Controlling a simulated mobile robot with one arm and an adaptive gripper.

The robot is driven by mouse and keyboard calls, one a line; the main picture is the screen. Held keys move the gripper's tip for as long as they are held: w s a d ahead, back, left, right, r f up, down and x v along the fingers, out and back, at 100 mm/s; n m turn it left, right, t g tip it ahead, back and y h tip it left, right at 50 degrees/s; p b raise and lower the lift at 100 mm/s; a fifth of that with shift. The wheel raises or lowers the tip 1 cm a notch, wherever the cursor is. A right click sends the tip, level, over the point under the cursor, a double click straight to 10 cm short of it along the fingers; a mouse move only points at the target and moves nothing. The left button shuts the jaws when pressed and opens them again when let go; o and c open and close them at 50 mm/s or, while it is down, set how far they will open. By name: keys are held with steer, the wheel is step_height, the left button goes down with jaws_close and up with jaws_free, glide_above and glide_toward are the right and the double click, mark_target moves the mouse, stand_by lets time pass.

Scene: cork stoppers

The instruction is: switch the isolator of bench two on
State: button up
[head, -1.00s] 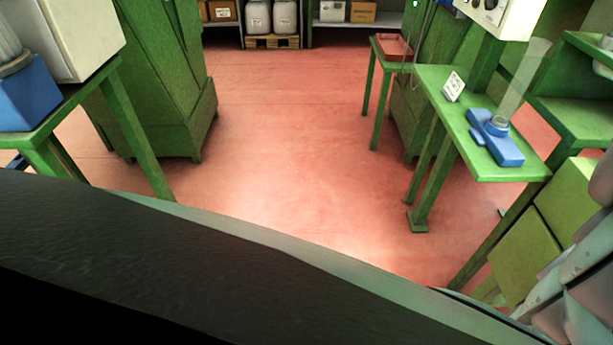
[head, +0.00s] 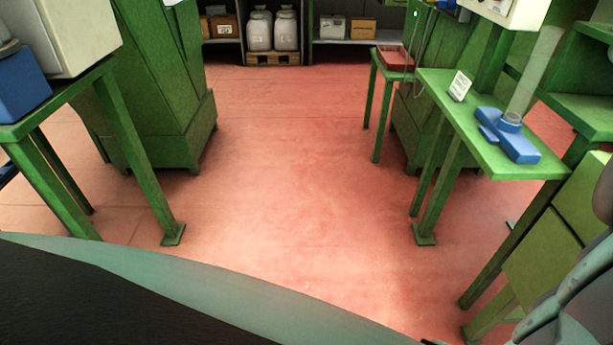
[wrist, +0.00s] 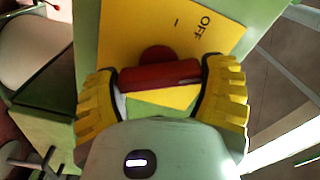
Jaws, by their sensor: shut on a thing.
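In the wrist view, a yellow plate (wrist: 120,38) lettered OFF, with a single stroke mark beside the word, is fixed to a pale green surface. A red rotary handle (wrist: 160,76) with a round red hub sits on it, its bar lying nearly level across the picture. My gripper (wrist: 162,88) has its yellow ribbed fingers on the two ends of this bar and is shut on it. Part of the plate is hidden behind the handle and my gripper. The gripper and handle do not show in the head view.
A green bench (head: 500,150) at right holds a blue device (head: 510,136) and a small white card (head: 460,86). Another green table (head: 75,100) stands at left. The red floor (head: 290,190) between them is clear. Shelves and white containers (head: 260,32) stand at the back.

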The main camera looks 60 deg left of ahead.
steer(key=m+b, duration=0.2)
steer(key=shift+f+m, duration=0.25)
steer(key=shift+m, duration=0.15)
steer(key=shift+r+m+b, duration=0.1)
steer(key=shift+m+b, duration=1.15)
steer(key=shift+m, duration=0.15)
steer(key=o, duration=1.1)
steer(key=shift+c, duration=0.2)
steer(key=v, duration=1.2)
steer(key=shift+r, duration=0.1)
